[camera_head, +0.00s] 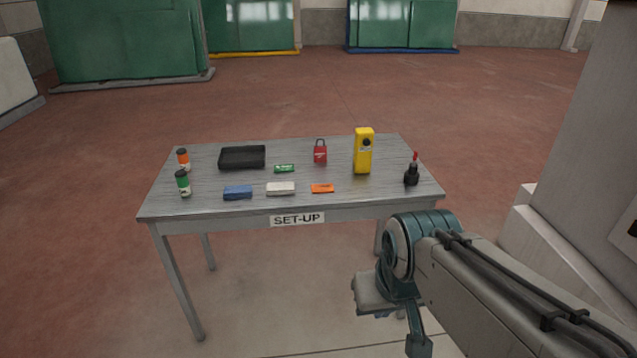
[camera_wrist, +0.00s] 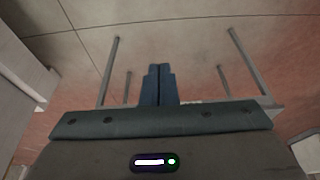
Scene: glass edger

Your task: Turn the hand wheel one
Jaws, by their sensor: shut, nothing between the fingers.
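No hand wheel shows clearly in either view. My gripper (camera_wrist: 159,70) is in the wrist view, with its two dark blue fingers pressed together and nothing between them. The fingers point toward the floor and the legs of a table. In the head view my arm reaches in from the lower right, in front of the table's right front corner. The fingertips cannot be made out there.
The SET-UP table (camera_head: 297,208) holds a black tray (camera_head: 242,157), a yellow device (camera_head: 363,152), a red padlock (camera_head: 320,154), bottles and small blocks. A grey machine body (camera_head: 585,150) stands close on the right. Floor left of the table is clear.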

